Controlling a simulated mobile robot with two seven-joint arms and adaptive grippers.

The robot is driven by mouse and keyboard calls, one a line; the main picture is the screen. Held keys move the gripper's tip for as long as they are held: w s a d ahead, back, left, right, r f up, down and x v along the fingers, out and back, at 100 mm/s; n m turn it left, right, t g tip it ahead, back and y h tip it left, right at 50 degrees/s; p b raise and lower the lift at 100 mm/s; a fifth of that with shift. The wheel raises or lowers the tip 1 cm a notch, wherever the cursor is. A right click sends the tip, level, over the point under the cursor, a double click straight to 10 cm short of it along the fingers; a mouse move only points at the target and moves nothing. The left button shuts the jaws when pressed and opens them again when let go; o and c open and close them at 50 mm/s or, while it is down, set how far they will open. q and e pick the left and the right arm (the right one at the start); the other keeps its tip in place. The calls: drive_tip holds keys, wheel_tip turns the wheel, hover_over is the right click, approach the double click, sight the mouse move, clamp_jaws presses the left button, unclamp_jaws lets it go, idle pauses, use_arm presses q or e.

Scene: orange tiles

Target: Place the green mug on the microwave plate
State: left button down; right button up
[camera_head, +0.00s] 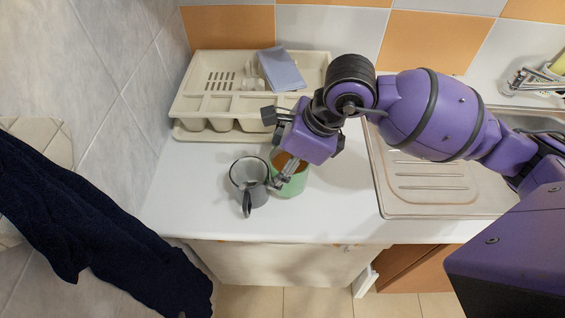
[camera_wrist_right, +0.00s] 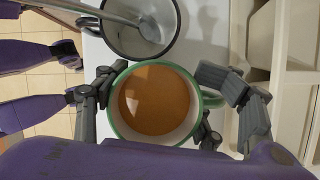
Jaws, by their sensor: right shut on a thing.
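The green mug (camera_head: 291,184) stands on the white counter in the head view, partly covered by my right gripper (camera_head: 280,163). In the right wrist view the mug (camera_wrist_right: 116,115) is seen from above, with brown-orange contents or bottom inside a pale wall and a green rim. My right gripper (camera_wrist_right: 165,105) has its fingers on both sides of the mug and is shut on it. The mug's handle shows at the right of its rim in the wrist view. No microwave plate can be made out in either view. My left gripper is not in view.
A grey mug (camera_head: 249,181) with a utensil in it stands close beside the green mug on its left. A cream dish rack (camera_head: 215,104) stands behind. A metal sink (camera_head: 425,200) lies to the right. Dark cloth (camera_head: 80,225) hangs at the left.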

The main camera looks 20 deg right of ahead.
wheel_tip(320, 180, down, 3)
drive_tip(key=shift+w+r+b, duration=0.1)
drive_tip(key=shift+b, duration=0.2)
drive_tip(key=shift+w+d+f, duration=0.2)
drive_tip(key=shift+f, duration=0.05)
drive_tip(key=shift+r, duration=0.15)
drive_tip(key=shift+s+a+r, duration=0.1)
drive_tip(key=shift+s+r, duration=0.05)
drive_tip(key=shift+s, duration=0.05)
drive_tip(key=shift+f, duration=0.2)
drive_tip(key=o, duration=2.2)
